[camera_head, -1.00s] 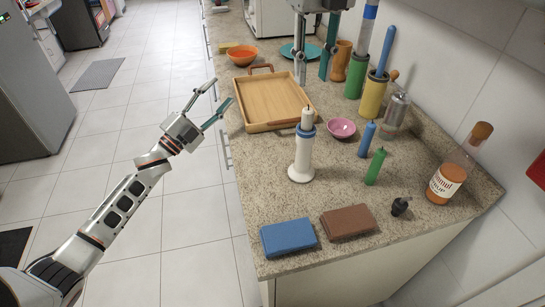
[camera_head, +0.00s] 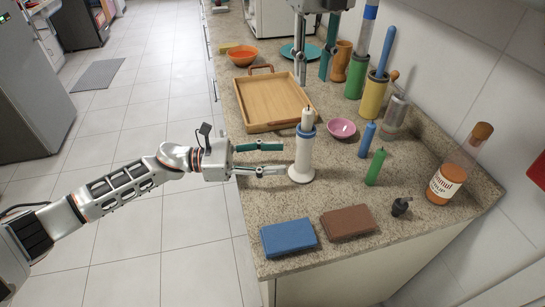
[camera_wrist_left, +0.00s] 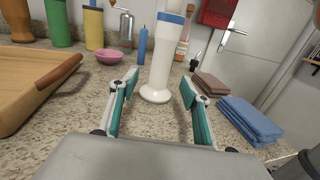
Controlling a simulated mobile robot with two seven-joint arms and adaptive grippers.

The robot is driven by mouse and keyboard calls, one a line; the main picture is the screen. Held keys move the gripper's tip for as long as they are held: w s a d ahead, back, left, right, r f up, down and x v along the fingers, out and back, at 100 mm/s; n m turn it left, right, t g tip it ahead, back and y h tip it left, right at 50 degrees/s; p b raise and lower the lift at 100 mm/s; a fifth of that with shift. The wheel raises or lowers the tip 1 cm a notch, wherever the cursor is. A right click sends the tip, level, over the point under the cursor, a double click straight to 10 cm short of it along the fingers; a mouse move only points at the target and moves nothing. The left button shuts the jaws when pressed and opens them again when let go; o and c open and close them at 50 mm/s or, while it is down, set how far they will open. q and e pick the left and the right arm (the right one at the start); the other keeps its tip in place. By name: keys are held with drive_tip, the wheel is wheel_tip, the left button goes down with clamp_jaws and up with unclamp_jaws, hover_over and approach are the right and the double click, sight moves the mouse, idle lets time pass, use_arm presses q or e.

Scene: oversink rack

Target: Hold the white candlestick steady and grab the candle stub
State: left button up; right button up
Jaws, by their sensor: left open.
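The white candlestick (camera_head: 303,157) stands upright on the granite counter, with a flared base and a blue band near its top. The white candle stub (camera_head: 307,116) sits upright in its top. My left gripper (camera_head: 284,158) is open and level, its fingertips just short of the candlestick's left side. My right gripper (camera_head: 313,76) hangs fingers down at the back of the counter, open and empty, away from the candlestick.
A wooden tray (camera_head: 245,90) lies behind the candlestick, a pink bowl (camera_head: 341,128) behind right. Blue (camera_head: 288,237) and brown (camera_head: 348,221) folded cloths lie at the front. Bare counter lies between.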

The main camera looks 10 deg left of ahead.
sight(304, 157)
use_arm(q)
drive_tip(key=shift+w+d, duration=0.2)
drive_tip(key=shift+d, duration=1.05)
drive_tip(key=shift+w+d, duration=0.25)
drive_tip(key=shift+d, duration=1.05)
drive_tip(key=shift+w+d, duration=0.2)
drive_tip(key=shift+d, duration=1.05)
drive_tip(key=shift+c, duration=0.3)
clamp_jaws()
use_arm(e)
drive_tip(key=shift+o, duration=1.3)
drive_tip(key=shift+s+d+f+m+t, duration=0.15)
drive_tip(key=shift+s+d+m+t, duration=0.15)
drive_tip(key=shift+d+t, duration=0.25)
drive_tip(key=shift+w+a+f+m+t+y, duration=0.1)
drive_tip(key=shift+a+f+m+t+y, duration=0.3)
drive_tip(key=shift+f, duration=1.4)
drive_tip(key=shift+w+d+f+t+y, duration=0.15)
drive_tip(key=shift+f+t, duration=0.5)
drive_tip(key=shift+f, duration=1.15)
drive_tip(key=shift+w+a+f+m+t+y, duration=0.1)
drive_tip(key=shift+a+f+m+t+y, duration=0.3)
drive_tip(key=shift+f, duration=1.4)
